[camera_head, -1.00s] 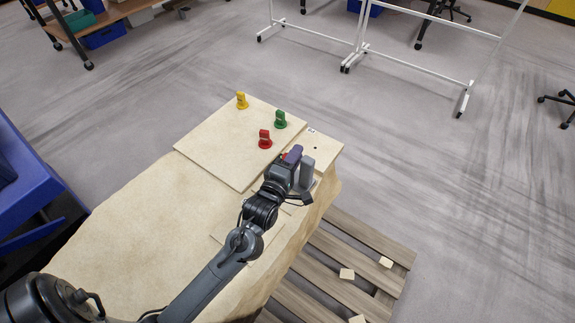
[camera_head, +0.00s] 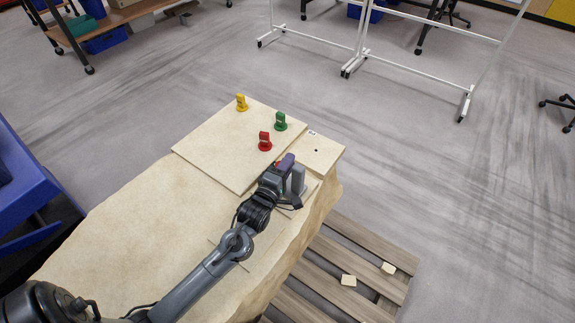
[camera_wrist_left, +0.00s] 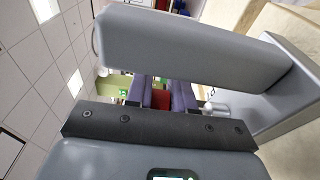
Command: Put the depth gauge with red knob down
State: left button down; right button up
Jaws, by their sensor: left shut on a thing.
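My left gripper (camera_head: 285,163) is over the right side of the pale stone block, close to the near right edge of the pale board. Its purple fingers also show in the left wrist view (camera_wrist_left: 161,92), shut on a red part, which I take for the red knob of the depth gauge (camera_wrist_left: 161,99). The rest of the held gauge is hidden by the hand, and I cannot tell whether it touches a surface. My right gripper is not in view.
On the board (camera_head: 215,160) stand a red piece (camera_head: 265,142), a green piece (camera_head: 280,122) and a yellow piece (camera_head: 241,103). A smaller pale plate (camera_head: 322,152) with a dark hole lies to its right.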

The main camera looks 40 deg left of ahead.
pick_arm(q)
jog(key=shift+r, duration=0.2)
jog(key=c, duration=1.4)
grip_release()
jog(key=shift+f, duration=0.2)
jog(key=o, duration=0.4)
jog(key=shift+r, duration=0.1)
jog(key=p+v, duration=0.2)
jog(key=v, duration=1)
